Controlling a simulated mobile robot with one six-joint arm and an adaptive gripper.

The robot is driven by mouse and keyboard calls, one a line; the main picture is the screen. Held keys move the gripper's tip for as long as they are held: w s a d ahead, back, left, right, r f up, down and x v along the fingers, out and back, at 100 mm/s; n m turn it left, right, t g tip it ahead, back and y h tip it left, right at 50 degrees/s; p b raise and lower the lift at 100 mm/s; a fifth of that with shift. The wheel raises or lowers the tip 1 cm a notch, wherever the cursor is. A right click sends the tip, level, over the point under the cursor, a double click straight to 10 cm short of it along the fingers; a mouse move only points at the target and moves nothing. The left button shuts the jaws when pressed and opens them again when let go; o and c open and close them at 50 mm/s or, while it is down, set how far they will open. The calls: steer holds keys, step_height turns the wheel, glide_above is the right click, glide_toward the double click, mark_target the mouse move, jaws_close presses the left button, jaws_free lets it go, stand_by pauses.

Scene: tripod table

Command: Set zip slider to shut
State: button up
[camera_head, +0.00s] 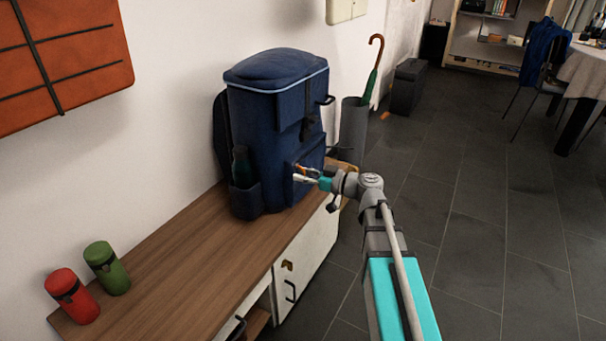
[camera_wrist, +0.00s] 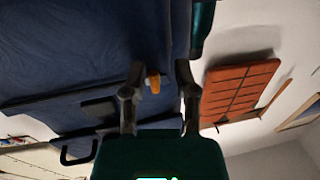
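The blue backpack (camera_head: 275,125) stands upright on a wooden bench. It fills the upper left of the wrist view (camera_wrist: 85,50). A small orange tab (camera_wrist: 154,82), which looks like the zip slider's pull, is against the backpack's front in the wrist view. My gripper (camera_wrist: 160,68) is open, with one finger on each side of the tab. The tab is closer to the left finger, with gaps visible on both sides. In the head view my gripper (camera_head: 303,174) is at the backpack's front pocket. The zip's track is too small to make out.
A red canister (camera_head: 72,296) and a green canister (camera_head: 107,268) stand on the bench (camera_head: 185,265) at the near left. A bottle (camera_head: 242,166) sits in the backpack's side pocket. An umbrella stand (camera_head: 353,128) is behind.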

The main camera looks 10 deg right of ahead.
steer(key=shift+d, duration=0.1)
stand_by(0.3)
steer(key=v, duration=1.2)
stand_by(0.6)
steer(key=s+a+f+m+g+h+p, duration=0.4)
steer(key=a+f+g+h, duration=0.1)
steer(key=f, duration=0.1)
steer(key=s+d+f+m+g+h+p, duration=0.2)
steer(key=s+d+m+g+h+p, duration=0.15)
steer(key=s+m+h+p, duration=0.6)
step_height(320, 180, up, 38)
steer(key=w+n+h+p, duration=0.1)
steer(key=w+p, duration=0.1)
steer(key=p, duration=3.3)
steer(key=shift+f, duration=0.15)
steer(key=shift+h, duration=0.25)
